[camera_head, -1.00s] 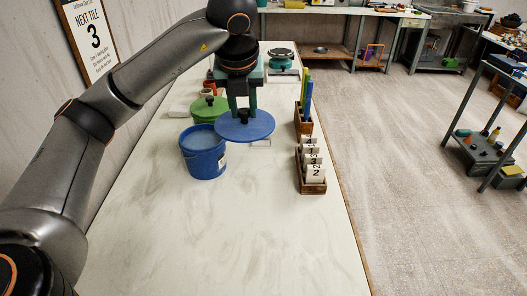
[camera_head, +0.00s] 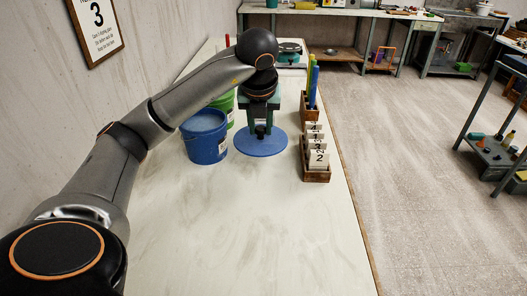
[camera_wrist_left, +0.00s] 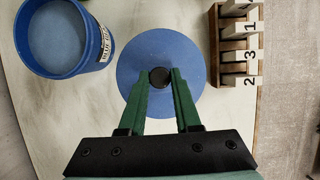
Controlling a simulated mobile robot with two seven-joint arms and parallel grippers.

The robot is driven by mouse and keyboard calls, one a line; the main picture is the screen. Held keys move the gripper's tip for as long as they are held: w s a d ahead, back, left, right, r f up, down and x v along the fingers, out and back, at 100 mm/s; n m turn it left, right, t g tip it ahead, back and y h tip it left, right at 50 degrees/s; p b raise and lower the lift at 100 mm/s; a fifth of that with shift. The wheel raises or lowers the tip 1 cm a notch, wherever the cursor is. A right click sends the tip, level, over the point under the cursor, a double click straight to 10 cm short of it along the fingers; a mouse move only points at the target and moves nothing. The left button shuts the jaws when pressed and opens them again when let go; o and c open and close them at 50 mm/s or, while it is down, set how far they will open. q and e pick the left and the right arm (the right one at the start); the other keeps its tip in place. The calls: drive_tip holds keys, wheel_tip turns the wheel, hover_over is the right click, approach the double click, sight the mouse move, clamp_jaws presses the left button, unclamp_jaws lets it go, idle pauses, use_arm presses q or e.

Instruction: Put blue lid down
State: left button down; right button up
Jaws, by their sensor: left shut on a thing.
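The blue lid (camera_head: 262,146) is a flat round disc with a dark knob in its middle. It lies level at or very close to the table top, between the blue bucket and the wooden card rack; I cannot tell if it touches. It also shows in the left wrist view (camera_wrist_left: 138,72). My left gripper (camera_head: 260,132) points down over the lid and is shut on its knob. In the left wrist view the green fingers (camera_wrist_left: 160,78) stand on both sides of the knob. The blue bucket (camera_head: 206,146) stands open to the left of the lid. My right gripper is not in view.
A wooden rack (camera_head: 316,174) with numbered cards stands right of the lid, near the table's right edge. Behind it a wooden holder (camera_head: 310,104) carries green and blue sticks. A green bucket (camera_head: 224,104) is partly hidden behind my arm. The front of the table (camera_head: 240,225) is clear.

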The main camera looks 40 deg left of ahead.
sight(262, 134)
use_arm(q)
drive_tip(key=w+a+f, duration=0.1)
drive_tip(key=f, duration=0.1)
drive_tip(key=w+a+f, duration=0.2)
drive_tip(key=w+f, duration=0.1)
drive_tip(key=shift+f, duration=0.3)
drive_tip(key=shift+a+f, duration=0.1)
drive_tip(key=shift+f, duration=1.55)
drive_tip(key=shift+f, duration=0.15)
drive_tip(key=c, duration=0.6)
unclamp_jaws()
